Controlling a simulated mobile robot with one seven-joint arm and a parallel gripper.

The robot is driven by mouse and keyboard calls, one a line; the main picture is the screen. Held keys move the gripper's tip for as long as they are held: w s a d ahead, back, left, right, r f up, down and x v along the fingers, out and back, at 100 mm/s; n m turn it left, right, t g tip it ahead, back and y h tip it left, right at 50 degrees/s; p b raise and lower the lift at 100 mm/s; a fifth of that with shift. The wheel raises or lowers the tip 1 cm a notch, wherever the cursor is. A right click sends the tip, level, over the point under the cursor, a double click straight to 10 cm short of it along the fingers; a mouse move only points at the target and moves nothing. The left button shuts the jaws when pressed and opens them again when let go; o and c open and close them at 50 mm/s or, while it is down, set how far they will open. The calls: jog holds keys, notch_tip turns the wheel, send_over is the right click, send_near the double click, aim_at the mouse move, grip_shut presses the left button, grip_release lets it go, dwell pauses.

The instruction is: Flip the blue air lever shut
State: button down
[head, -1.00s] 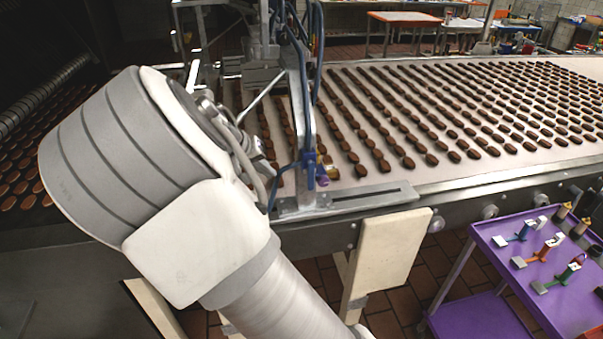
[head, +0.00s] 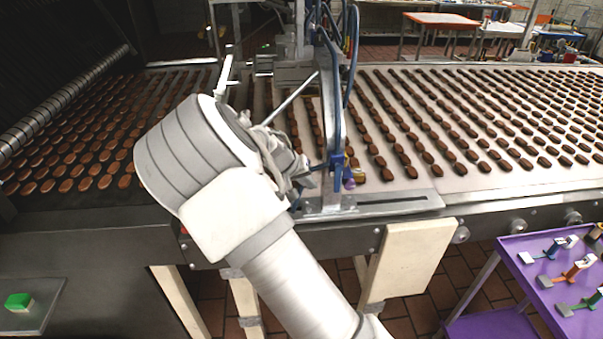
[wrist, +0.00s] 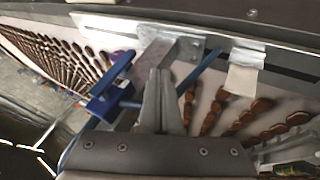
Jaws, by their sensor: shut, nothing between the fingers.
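The blue air lever (head: 338,161) sits low on the upright metal frame at the conveyor's near edge, small in the head view. In the wrist view a blue handle (wrist: 113,73) slants up and right from a blue body (wrist: 103,105), just left of my fingers. My gripper (wrist: 160,75) is shut and empty, its fingertips beside the metal bracket. I cannot tell whether they touch the lever. In the head view my gripper (head: 305,176) is small and partly hidden by my wrist, close to the left of the lever.
Rows of brown biscuits cover the conveyor belt (head: 470,180) behind the frame. Blue hoses (head: 351,60) hang on the frame, and a slotted metal plate (head: 400,202) lies at its foot. A purple cart (head: 510,245) with several tools stands right. A green block (head: 18,301) lies lower left.

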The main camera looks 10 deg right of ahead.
aim_at(337, 178)
jog(key=shift+w+d+f+p, duration=0.1)
jog(key=shift+d+f+p, duration=0.2)
jog(key=shift+d, duration=0.8)
jog(key=shift+w+d+f+p, duration=0.1)
jog(key=shift+d+p, duration=0.25)
jog(key=shift+d, duration=0.75)
jog(key=shift+f+h+b, duration=0.1)
jog(key=shift+h+b, duration=0.2)
jog(key=shift+b, duration=0.2)
